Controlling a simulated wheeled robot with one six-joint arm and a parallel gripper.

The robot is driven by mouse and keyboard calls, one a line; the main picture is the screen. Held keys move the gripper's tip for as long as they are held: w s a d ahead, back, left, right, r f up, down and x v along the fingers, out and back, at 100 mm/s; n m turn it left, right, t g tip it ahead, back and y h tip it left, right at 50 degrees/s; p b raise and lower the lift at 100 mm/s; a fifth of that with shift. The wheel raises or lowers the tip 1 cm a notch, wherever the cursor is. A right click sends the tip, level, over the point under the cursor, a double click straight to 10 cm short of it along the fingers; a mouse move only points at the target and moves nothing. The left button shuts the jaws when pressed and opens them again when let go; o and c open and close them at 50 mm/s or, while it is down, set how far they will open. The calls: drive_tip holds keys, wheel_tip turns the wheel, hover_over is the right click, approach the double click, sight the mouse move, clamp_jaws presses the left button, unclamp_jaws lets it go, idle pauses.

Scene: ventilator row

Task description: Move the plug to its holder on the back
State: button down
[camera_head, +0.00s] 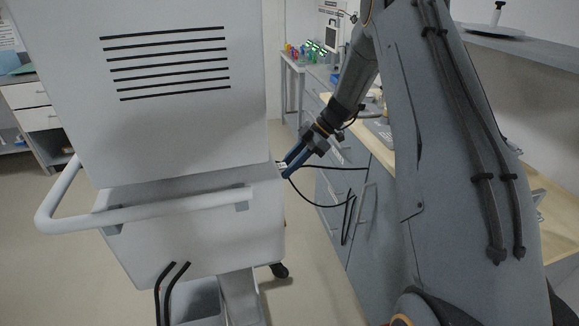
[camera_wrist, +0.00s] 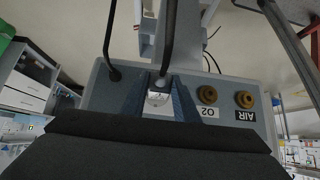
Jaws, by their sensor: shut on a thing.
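The ventilator (camera_head: 175,110) is a large white cabinet with black vent slots and a push handle, on the left of the head view. My gripper (camera_head: 284,170) reaches its right side with two blue fingers. In the wrist view my gripper (camera_wrist: 159,84) is shut on the plug (camera_wrist: 159,98), a small pale piece between the fingers. A thick black cable runs up from it. The plug is close to the grey panel (camera_wrist: 100,98); whether it touches the panel is hidden. I cannot pick out the holder in either view.
Brass O2 (camera_wrist: 207,94) and AIR (camera_wrist: 245,99) ports sit right of the fingers. A second black cable (camera_wrist: 112,50) enters the panel at left. The push handle (camera_head: 150,212) sticks out. A counter with grey cabinets (camera_head: 335,210) stands close to the right of the ventilator.

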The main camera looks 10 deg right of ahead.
sight(284, 165)
drive_tip(key=shift+a, duration=1)
idle(0.7)
drive_tip(key=c, duration=1.3)
unclamp_jaws()
drive_tip(key=shift+a, duration=0.1)
drive_tip(key=shift+d, duration=0.2)
drive_tip(key=shift+d+r, duration=0.2)
drive_tip(key=b+v, duration=0.2)
drive_tip(key=v, duration=0.4)
drive_tip(key=s+a+m+t+h, duration=0.1)
drive_tip(key=s+m+h, duration=0.7)
drive_tip(key=s+m, duration=1)
drive_tip(key=s+a, duration=0.1)
drive_tip(key=s, duration=1.2)
drive_tip(key=shift+h, duration=0.3)
